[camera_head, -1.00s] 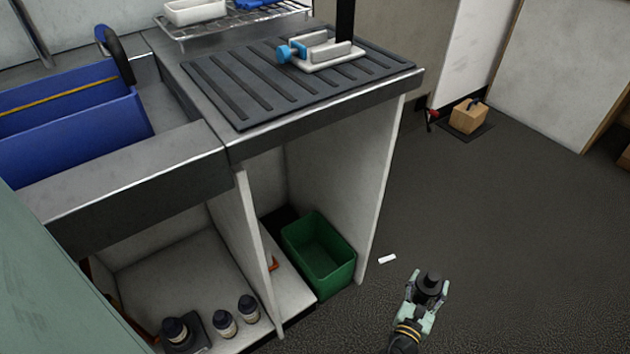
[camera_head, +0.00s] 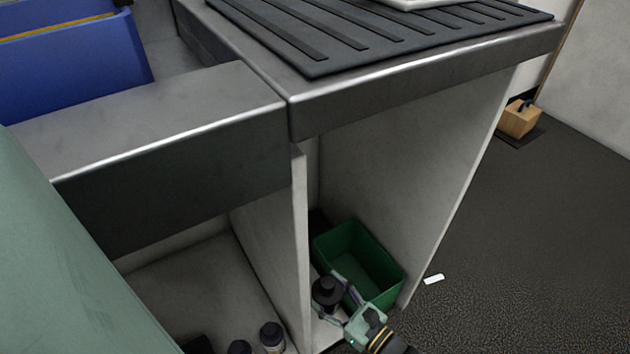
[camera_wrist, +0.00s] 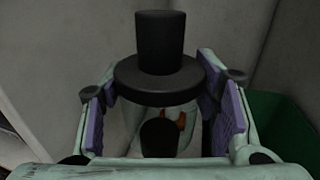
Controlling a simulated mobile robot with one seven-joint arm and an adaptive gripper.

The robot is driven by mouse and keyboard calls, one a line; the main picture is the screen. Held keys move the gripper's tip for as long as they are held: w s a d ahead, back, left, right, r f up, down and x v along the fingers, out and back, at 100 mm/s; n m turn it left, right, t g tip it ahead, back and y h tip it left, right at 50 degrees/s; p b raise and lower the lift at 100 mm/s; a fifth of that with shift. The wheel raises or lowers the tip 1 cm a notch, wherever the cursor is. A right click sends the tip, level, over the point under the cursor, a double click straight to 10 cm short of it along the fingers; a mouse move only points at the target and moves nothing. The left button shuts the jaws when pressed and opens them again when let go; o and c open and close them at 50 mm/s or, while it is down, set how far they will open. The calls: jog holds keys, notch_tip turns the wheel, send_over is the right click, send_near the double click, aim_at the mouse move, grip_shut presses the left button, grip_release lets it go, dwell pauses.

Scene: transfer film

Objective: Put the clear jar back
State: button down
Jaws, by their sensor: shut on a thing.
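The jar (camera_head: 326,291) has a black lid with a tall black knob. It also shows in the wrist view (camera_wrist: 158,78), where its body below the lid looks see-through. My gripper (camera_head: 331,294) is shut on the jar, with purple pads (camera_wrist: 96,120) on both sides under the lid. The jar looks upright, inside the right-hand opening under the counter, left of the green bin (camera_head: 385,288). Whether its base touches the floor of the opening is hidden. An orange object (camera_wrist: 181,121) shows behind or through the jar.
A white divider (camera_head: 300,250) stands close on the left. Beyond it are dark bottles (camera_head: 272,336) with pale labels in the left compartment. The counter edge (camera_head: 420,85) overhangs above. A small white piece (camera_head: 433,279) lies on the open floor at right.

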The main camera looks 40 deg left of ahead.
jog(key=shift+s+a+f+g, duration=0.15)
jog(key=shift+s+f+g, duration=0.15)
jog(key=shift+f, duration=0.05)
notch_tip(320, 180, down, 7)
jog(key=b, duration=0.6)
jog(key=shift+f+b, duration=0.8)
jog(key=shift+f, duration=0.45)
jog(key=shift+f, duration=0.2)
jog(key=c, duration=0.6)
grip_release()
